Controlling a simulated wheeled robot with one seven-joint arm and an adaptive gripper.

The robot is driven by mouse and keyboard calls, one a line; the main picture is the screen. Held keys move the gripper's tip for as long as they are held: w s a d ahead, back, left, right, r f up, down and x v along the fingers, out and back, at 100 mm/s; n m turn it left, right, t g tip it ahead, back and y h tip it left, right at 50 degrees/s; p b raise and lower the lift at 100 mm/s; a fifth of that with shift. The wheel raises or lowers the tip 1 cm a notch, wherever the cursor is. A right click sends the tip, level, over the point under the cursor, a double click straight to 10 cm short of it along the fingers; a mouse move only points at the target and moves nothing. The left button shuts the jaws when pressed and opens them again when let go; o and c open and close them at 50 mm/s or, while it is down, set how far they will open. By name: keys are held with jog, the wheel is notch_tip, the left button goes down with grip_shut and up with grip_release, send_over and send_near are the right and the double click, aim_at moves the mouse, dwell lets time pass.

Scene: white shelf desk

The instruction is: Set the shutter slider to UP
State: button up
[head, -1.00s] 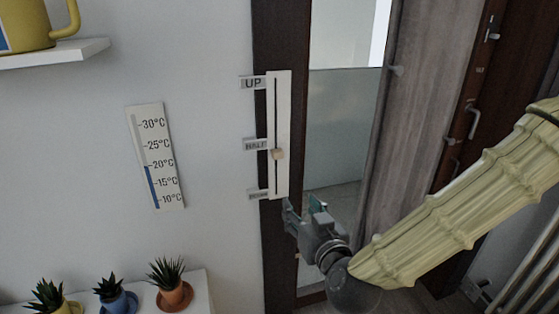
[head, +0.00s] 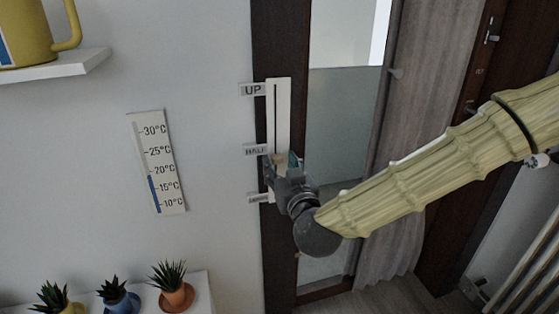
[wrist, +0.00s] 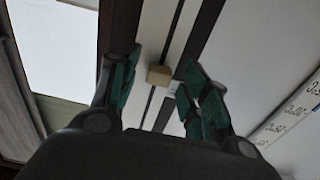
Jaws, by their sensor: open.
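The shutter slider (head: 283,105) is a white vertical strip with a dark slot on the dark frame. Its labels read UP (head: 252,89) at the top and HALF (head: 256,150) in the middle; the lowest label (head: 259,198) is too small to read. The small tan knob (wrist: 159,75) sits in the slot, around or slightly below HALF. My gripper (head: 281,162) is at the knob and partly hides it in the head view. In the wrist view my gripper (wrist: 160,88) is open, with one green-padded finger on each side of the knob and visible gaps.
A thermometer plate (head: 157,162) hangs on the wall to the left. Potted plants (head: 172,287) stand on a low shelf at bottom left. A yellow watering can (head: 35,38) stands on an upper shelf (head: 60,66). The slot above the knob is clear.

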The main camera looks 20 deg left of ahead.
jog(key=shift+w+a, duration=0.35)
jog(key=shift+w, duration=0.15)
